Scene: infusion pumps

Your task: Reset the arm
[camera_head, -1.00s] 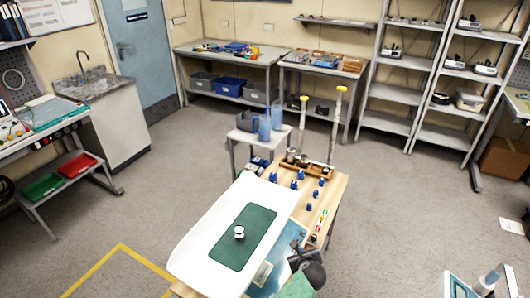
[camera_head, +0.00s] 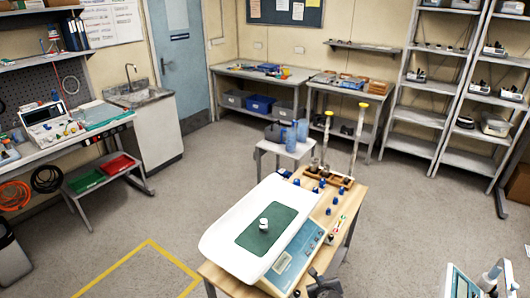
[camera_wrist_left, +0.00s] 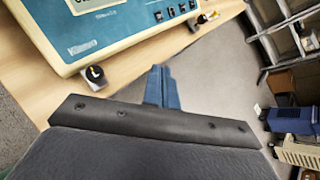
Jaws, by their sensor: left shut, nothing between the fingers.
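My left gripper shows in the left wrist view (camera_wrist_left: 162,88), its blue fingers shut with nothing between them. They are beside the wooden table's edge, over the floor, apart from the device on the table. In the head view only a dark part of my left arm shows at the bottom edge, in front of the table. The baby scale has a white tray (camera_head: 228,222), a blue control panel (camera_head: 297,252) and a green mat (camera_head: 285,228) with a small white weight (camera_head: 263,224) on it. My right gripper is not in view.
The wooden table (camera_head: 345,205) also holds several blue weights and a rack with two tall yellow-topped columns. A small white stand (camera_head: 280,150) with blue bottles is behind it. A workbench (camera_head: 62,140) is at left, shelves (camera_head: 440,90) at right.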

